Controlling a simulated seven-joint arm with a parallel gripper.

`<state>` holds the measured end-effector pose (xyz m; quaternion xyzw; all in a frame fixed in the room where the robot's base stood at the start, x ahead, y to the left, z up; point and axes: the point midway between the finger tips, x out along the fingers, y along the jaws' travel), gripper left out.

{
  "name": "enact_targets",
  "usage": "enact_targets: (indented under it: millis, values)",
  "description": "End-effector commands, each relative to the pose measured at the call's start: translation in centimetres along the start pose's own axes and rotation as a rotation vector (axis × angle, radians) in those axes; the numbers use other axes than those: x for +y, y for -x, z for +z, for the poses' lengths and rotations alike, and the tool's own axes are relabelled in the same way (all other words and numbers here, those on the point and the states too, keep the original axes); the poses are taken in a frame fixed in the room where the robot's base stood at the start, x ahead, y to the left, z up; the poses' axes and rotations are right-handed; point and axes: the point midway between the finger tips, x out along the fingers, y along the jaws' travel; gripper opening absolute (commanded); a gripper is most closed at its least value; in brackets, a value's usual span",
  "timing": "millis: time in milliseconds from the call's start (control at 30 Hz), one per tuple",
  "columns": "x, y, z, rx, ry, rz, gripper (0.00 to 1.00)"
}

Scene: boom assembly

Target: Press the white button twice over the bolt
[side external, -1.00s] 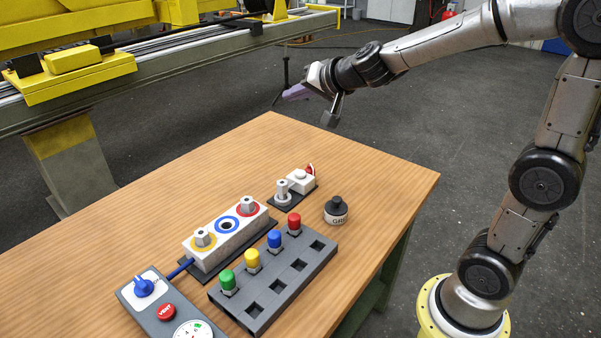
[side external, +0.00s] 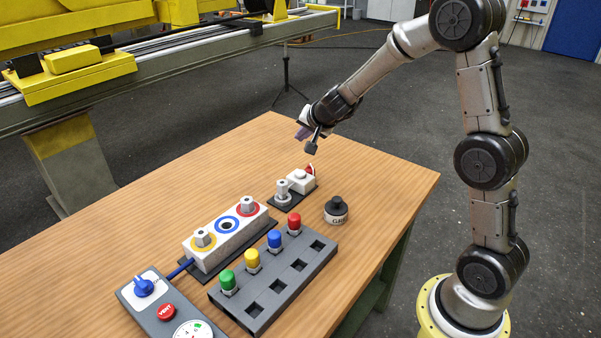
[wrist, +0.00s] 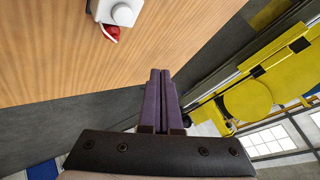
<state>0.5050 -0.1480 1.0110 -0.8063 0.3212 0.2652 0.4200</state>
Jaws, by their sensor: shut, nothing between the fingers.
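The white button (side external: 300,175) is a round cap on a small white box near the table's far right part; it also shows at the top of the wrist view (wrist: 123,14). The bolt (side external: 283,191) is a grey upright piece on the same dark plate, just left of the box. A red piece (side external: 311,168) sits at the box's far side and shows in the wrist view (wrist: 112,31). My gripper (side external: 301,134) is in the air above the table's far edge, beyond the button. Its purple fingers (wrist: 160,85) are together and empty.
A white block with coloured rings (side external: 226,237) stands to the left. A grey rack (side external: 275,280) holds several coloured-cap parts. A grease pot (side external: 336,211) stands right of the button. A control panel (side external: 165,305) is at the front left. The table's far end is clear.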

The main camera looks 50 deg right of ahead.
Motion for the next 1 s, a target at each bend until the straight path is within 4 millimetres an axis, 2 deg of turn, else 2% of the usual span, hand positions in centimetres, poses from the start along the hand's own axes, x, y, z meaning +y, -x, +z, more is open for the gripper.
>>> enact_targets:
  millis: [467, 1000]
  values:
    - [1.1, -1.5, 1.2, -0.001, 0.002, 0.001, 0.0]
    - [4.0, -5.5, 4.0, 0.001, 0.002, 0.001, 0.0]
